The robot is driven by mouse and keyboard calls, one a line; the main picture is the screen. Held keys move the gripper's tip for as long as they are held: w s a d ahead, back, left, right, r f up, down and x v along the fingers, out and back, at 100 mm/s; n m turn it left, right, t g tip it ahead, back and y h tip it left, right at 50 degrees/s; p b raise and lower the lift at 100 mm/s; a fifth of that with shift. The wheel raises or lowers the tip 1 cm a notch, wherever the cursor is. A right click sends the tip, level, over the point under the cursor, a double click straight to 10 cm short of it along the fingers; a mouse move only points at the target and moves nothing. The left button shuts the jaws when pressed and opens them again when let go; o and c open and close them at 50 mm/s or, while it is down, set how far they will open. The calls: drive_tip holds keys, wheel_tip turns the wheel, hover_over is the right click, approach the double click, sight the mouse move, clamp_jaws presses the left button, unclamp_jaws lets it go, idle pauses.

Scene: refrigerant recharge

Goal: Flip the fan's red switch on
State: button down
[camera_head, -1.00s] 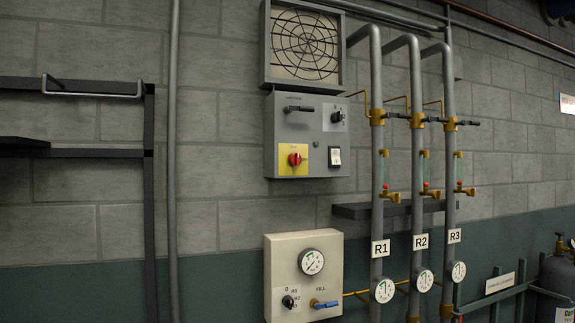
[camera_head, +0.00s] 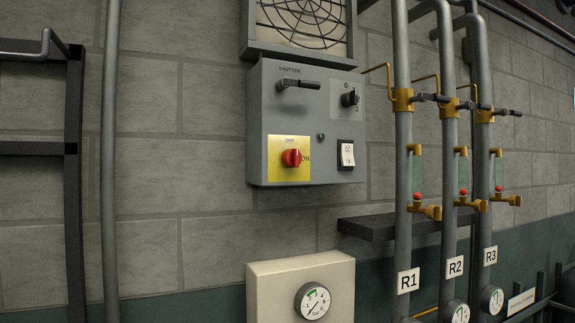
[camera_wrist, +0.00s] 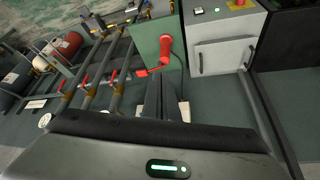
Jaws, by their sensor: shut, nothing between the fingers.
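The grey control panel (camera_head: 305,125) hangs on the block wall below the fan grille (camera_head: 305,22) in the head view. Its red rotary switch (camera_head: 291,158) sits on a yellow plate (camera_head: 289,175) at the panel's lower left. OFF is printed above the knob and ON to its right; I cannot tell for sure which mark the knob points at. My gripper (camera_wrist: 168,98) shows only in the wrist view, shut and empty. It is away from the panel, which that view does not show.
Pipes R1 (camera_head: 404,220), R2 and R3 with yellow valves stand right of the panel. A dark shelf (camera_head: 385,225) juts out below it, and a gauge box (camera_head: 300,290) is lower. The wrist view shows a grey cabinet (camera_wrist: 225,55) and a green panel with a red part (camera_wrist: 166,50).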

drive_tip(key=shift+s, duration=0.15)
drive_tip(key=w+a+r+m+t+y+b, duration=0.1)
drive_tip(key=w+a+r+m+y, duration=0.15)
drive_tip(key=w+r, duration=0.55)
drive_tip(key=w+a+r+m+t+y, duration=0.15)
drive_tip(key=w+r+m+y, duration=0.25)
drive_tip(key=w+r, duration=0.4)
drive_tip(key=w+d+r+m+t+y, duration=0.1)
drive_tip(key=w+d+r+t, duration=0.1)
drive_tip(key=w+r, duration=0.2)
drive_tip(key=w+d+r+m+t+y, duration=0.1)
drive_tip(key=w+r, duration=0.4)
drive_tip(key=r, duration=0.5)
drive_tip(key=w+d+r+m+t+y+b, duration=0.1)
drive_tip(key=w+d+r+m+t+y, duration=0.1)
drive_tip(key=r, duration=0.6)
drive_tip(key=shift+w+d+t, duration=0.65)
drive_tip(key=shift+w+d, duration=0.5)
drive_tip(key=shift+d, duration=0.05)
